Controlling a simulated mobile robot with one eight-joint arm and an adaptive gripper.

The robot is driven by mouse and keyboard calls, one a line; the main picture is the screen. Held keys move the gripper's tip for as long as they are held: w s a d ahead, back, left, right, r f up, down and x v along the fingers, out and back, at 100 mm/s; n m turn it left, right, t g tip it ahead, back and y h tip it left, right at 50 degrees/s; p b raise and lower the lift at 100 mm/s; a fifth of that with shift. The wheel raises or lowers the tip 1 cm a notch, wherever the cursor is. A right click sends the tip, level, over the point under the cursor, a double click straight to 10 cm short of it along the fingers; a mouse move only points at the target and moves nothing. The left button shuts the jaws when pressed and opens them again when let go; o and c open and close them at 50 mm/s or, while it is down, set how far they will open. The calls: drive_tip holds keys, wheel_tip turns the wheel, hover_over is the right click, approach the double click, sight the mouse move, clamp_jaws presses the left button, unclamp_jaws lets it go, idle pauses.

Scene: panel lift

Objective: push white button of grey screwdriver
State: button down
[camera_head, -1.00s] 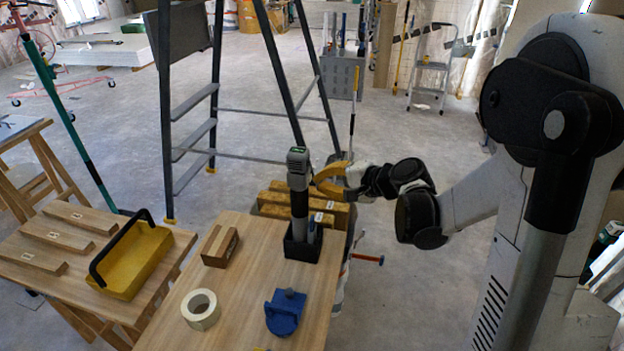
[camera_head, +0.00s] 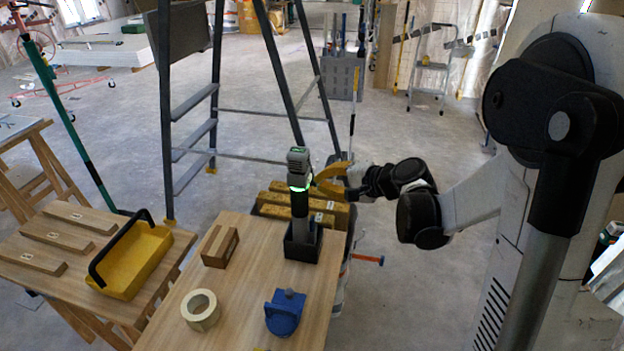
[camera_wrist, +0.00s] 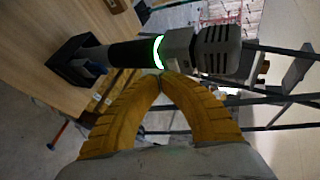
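The grey screwdriver (camera_head: 298,159) stands upright in a black holder (camera_head: 302,248) on the wooden table. A ring on its body glows green. In the wrist view the screwdriver (camera_wrist: 214,50) lies across the top, with the lit ring (camera_wrist: 158,52) close to my fingertips. My gripper (camera_head: 318,179) has yellow fingers and reaches it from the right. In the wrist view the tips of my gripper (camera_wrist: 165,76) meet and appear to touch the screwdriver's side just by the ring. They hold nothing. The white button cannot be made out; my fingertips may cover it.
The table also holds a wooden block (camera_head: 220,246), a tape roll (camera_head: 201,310) and a blue tool (camera_head: 285,312). Yellow-brown beams (camera_head: 322,206) lie behind the holder. A yellow tray (camera_head: 138,262) is on the left bench. A stepladder (camera_head: 190,140) stands behind.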

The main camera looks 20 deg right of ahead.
drive_tip(key=shift+s+d, duration=0.1)
drive_tip(key=shift+d, duration=0.05)
drive_tip(key=s+d, duration=0.3)
drive_tip(key=d, duration=0.2)
idle(0.5)
drive_tip(key=shift+d, duration=0.1)
idle(1.0)
